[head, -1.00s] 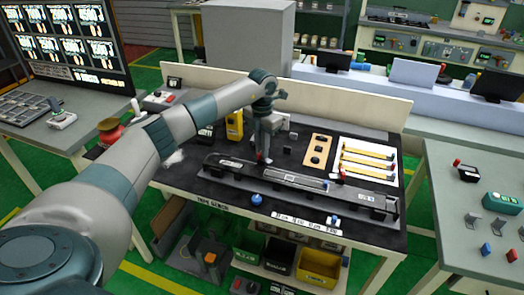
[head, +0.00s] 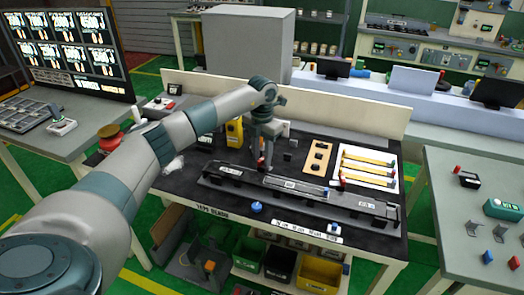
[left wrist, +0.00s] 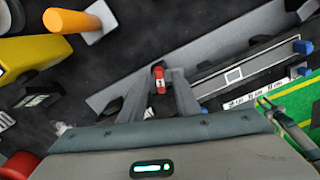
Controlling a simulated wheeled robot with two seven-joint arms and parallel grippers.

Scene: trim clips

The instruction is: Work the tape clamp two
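A long dark grey tape fixture (head: 290,192) lies along the front of the black table. It also crosses the left wrist view (left wrist: 225,78). A small red clamp lever with a white mark (left wrist: 158,76) stands on it, in front of my left gripper's fingers. A second red-tipped lever (head: 342,184) stands further right along the fixture. My left gripper (head: 262,166) points down over the fixture's left part. In the left wrist view its two fingers (left wrist: 160,98) are apart, with a gap in line with the red lever. Contact cannot be told. My right gripper is not in view.
Behind the fixture are a white board with yellow strips (head: 366,166), an orange plate (head: 318,157) and a yellow device (head: 234,132). A blue knob (head: 256,207) and a white label strip (head: 306,230) lie at the front edge. Bins (head: 318,273) stand below.

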